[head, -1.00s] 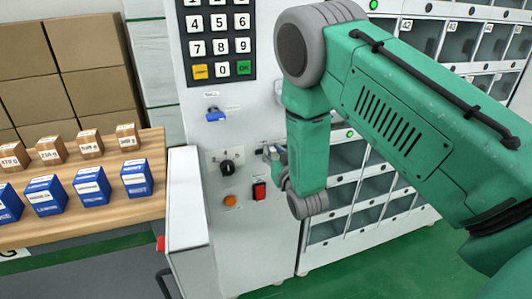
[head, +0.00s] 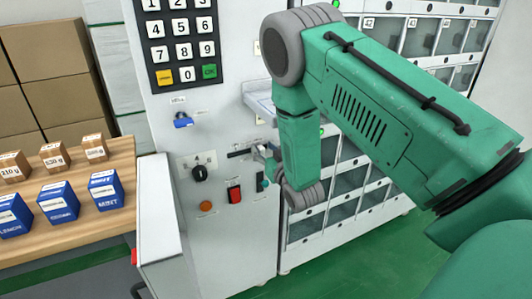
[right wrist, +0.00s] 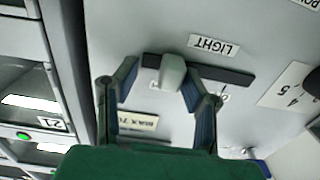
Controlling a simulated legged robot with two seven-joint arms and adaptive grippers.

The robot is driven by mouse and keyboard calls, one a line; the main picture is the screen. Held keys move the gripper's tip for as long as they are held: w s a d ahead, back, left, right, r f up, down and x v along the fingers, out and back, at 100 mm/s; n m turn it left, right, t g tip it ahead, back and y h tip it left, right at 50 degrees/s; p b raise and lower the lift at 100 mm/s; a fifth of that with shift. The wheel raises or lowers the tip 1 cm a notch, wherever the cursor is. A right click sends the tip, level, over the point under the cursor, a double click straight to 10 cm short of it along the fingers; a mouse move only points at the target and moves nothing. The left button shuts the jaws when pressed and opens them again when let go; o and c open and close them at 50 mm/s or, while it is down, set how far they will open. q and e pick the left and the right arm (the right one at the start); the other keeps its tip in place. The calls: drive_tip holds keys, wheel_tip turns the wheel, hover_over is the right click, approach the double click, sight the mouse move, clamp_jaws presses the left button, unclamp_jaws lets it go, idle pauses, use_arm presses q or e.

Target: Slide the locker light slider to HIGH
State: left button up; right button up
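The light slider has a grey knob (right wrist: 172,73) on a black slot (right wrist: 225,76), below a LIGHT label (right wrist: 214,45) in the right wrist view. The knob sits near the slot's left end in that view. My right gripper (right wrist: 157,78) is open with its fingers on either side of the knob. The right finger is against or very near the knob; a gap shows on the left. In the head view the slot (head: 240,153) runs left from my right gripper (head: 264,158), which hides the knob. The small end markings are not readable. My left gripper is not in view.
A black rotary knob (head: 199,173), orange button (head: 206,206) and red switch (head: 234,195) sit left of and below the gripper. A keypad (head: 180,48) and blue key-like part (head: 183,120) are above. Lockers (head: 345,190) stand right; a table (head: 122,160) with boxes stands left.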

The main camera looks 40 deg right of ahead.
drive_tip(key=v, duration=1.2)
drive_tip(key=s+a+f+g+y, duration=0.1)
drive_tip(key=s+a+f+g, duration=0.1)
drive_tip(key=f, duration=0.3)
drive_tip(key=s+a+f+g+y, duration=0.1)
drive_tip(key=s+a+f+g, duration=0.15)
drive_tip(key=f, duration=0.25)
drive_tip(key=s+a+f+n+g, duration=0.1)
drive_tip(key=s+a+f+g, duration=0.2)
drive_tip(key=s, duration=0.4)
drive_tip(key=s+a+f+n+g+y, duration=0.1)
drive_tip(key=s+a+f+g, duration=0.2)
drive_tip(key=s+f+g, duration=0.2)
drive_tip(key=s+a+f+n+g+y, duration=0.1)
drive_tip(key=s+a+f+g, duration=0.2)
drive_tip(key=s, duration=0.7)
drive_tip(key=shift+a+f+g, duration=0.25)
drive_tip(key=shift+f+g, duration=0.4)
drive_tip(key=shift+w, duration=0.2)
